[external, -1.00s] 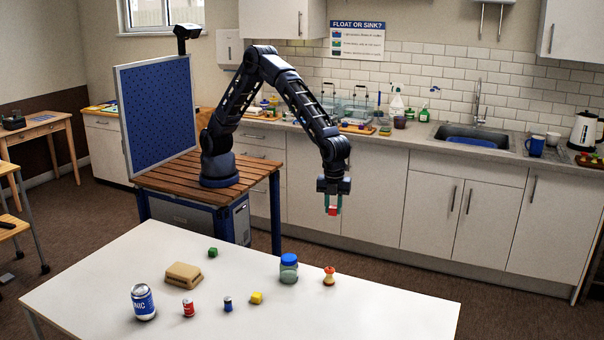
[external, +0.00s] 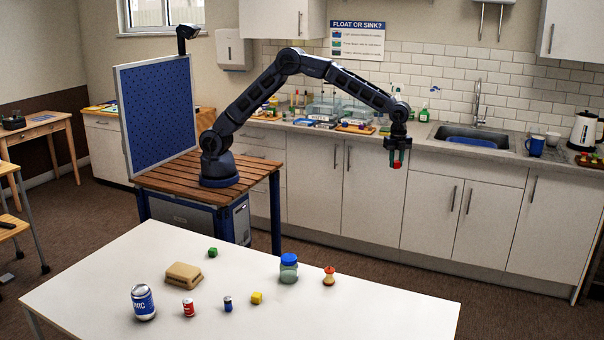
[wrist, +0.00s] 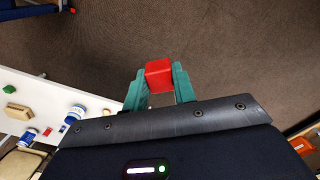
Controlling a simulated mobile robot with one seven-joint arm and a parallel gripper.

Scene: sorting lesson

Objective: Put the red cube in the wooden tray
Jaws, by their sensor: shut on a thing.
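My gripper (external: 398,153) is shut on the red cube (external: 397,164). It holds the cube in the air in front of the counter's cabinet doors, above the level of the white table. In the wrist view the red cube (wrist: 158,73) sits between the tips of the green fingers, with brown floor behind it. A flat wooden piece that looks like the wooden tray (external: 356,130) lies on the counter, to the left of and behind my gripper. It is too small to tell clearly.
The counter has a sink (external: 478,134) on the right and clear boxes behind the arm.

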